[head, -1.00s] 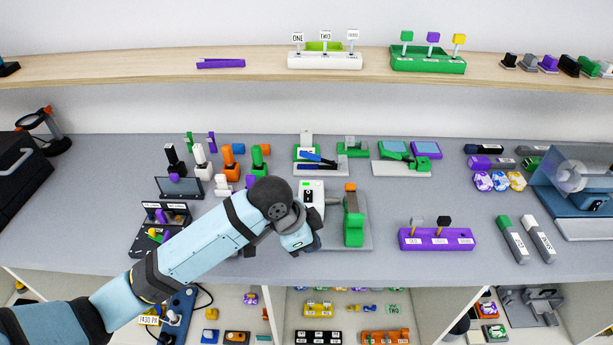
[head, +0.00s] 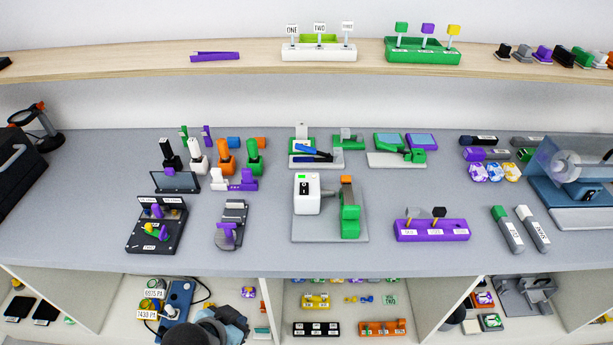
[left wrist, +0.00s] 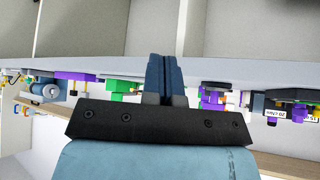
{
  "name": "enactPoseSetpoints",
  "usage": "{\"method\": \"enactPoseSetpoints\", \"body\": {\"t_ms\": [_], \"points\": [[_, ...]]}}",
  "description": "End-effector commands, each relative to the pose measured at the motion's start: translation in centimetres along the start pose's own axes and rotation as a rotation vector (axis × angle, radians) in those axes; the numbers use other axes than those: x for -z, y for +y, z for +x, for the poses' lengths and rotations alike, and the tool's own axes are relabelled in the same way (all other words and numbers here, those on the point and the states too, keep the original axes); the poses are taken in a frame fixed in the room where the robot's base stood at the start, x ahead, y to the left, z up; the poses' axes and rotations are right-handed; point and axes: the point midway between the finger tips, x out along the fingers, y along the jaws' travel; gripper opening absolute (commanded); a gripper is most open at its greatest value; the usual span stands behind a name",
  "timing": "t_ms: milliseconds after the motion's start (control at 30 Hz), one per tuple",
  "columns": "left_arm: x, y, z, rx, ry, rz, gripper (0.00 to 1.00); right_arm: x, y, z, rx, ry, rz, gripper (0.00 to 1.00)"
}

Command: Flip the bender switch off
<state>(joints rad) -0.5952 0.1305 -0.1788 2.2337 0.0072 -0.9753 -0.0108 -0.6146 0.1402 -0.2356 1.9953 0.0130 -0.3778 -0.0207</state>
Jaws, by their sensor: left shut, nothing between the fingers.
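The bender is a white box (head: 307,203) with a green patch on its top and a dark switch (head: 304,188) on its face. In the head view only a dark, rounded part of my left arm shows at the bottom edge, well below and left of the bender.
The grey bench (head: 385,255) is clear in front of the bender. A purple block with levers (head: 432,230) stands right of it, and a grey stand with a purple part (head: 232,212) left of it. Open compartments with small items lie below the bench edge.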

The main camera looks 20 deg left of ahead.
Motion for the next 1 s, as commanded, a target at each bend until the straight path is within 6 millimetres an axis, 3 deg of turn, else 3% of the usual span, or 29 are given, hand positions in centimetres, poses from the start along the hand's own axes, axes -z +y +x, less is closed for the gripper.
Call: {"method": "enactPoseSetpoints", "body": {"t_ms": [100, 300, 1000], "points": [[-0.9, 1.0, 2.5, -0.017, 0.109, 0.008, 0.00, -0.1, 0.0, 0.0, 0.000, -0.002, 0.000, 0.00], [-2.0, 2.6, 5.1, -0.045, 0.279, 0.015, 0.00, -0.2, 0.0, 0.1, 0.000, -0.004, 0.001, 0.00], [-2.2, 3.1, 5.7, -0.054, 0.338, 0.016, 0.00, 0.0, 0.1, 0.0, -0.001, 0.000, 0.001, 0.00]]}}
